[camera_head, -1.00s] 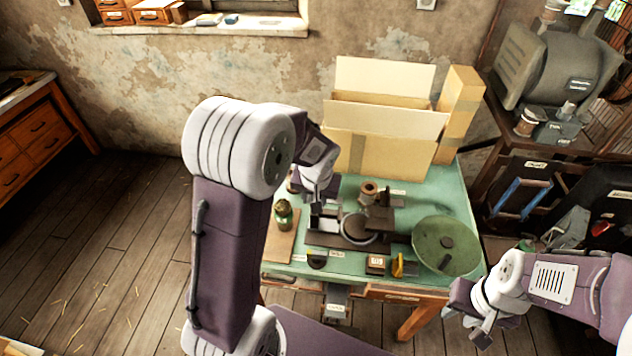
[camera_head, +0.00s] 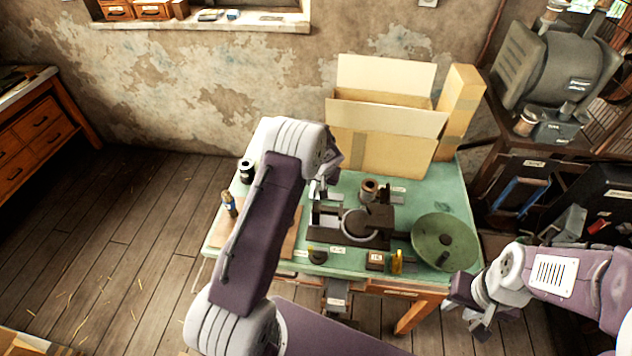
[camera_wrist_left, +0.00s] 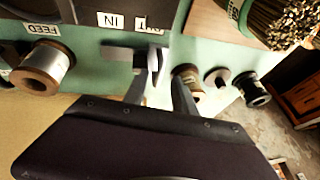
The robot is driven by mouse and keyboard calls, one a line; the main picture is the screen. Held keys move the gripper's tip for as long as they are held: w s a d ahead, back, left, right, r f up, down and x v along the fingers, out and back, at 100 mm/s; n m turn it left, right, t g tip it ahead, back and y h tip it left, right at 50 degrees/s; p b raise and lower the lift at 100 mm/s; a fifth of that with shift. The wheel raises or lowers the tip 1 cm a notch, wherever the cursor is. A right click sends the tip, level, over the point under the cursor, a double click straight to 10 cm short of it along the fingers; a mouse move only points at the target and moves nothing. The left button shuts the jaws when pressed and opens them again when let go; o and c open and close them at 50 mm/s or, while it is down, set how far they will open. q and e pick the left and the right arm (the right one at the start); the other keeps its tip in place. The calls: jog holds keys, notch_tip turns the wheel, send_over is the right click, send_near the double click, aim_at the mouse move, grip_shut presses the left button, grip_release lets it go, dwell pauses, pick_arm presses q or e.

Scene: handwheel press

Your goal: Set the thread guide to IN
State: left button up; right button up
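The thread guide (camera_wrist_left: 153,62) is a small grey lever by the upside-down IN label (camera_wrist_left: 110,20) and OUT label (camera_wrist_left: 150,23) in the left wrist view. Its upright part is nearer the OUT label. My left gripper (camera_wrist_left: 160,82) has its fingers apart, with the guide between them, close to the left finger; I cannot tell whether they touch. In the head view my left gripper (camera_head: 321,188) is at the left end of the dark press (camera_head: 325,235), partly hidden by its wrist. My right gripper (camera_head: 472,312) is off the table at lower right, its opening unclear.
A cardboard box (camera_head: 385,143) stands behind the press on the green table (camera_head: 435,192). A round green plate (camera_head: 444,242) is at the right. A metal spool (camera_wrist_left: 42,68) by the FEED label and several small spools flank my left gripper.

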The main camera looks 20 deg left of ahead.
pick_arm(q)
jog(key=shift+w+a+f, duration=0.1)
jog(key=shift+w+f, duration=0.1)
jog(key=shift+f, duration=0.4)
grip_shut()
dwell(1.0)
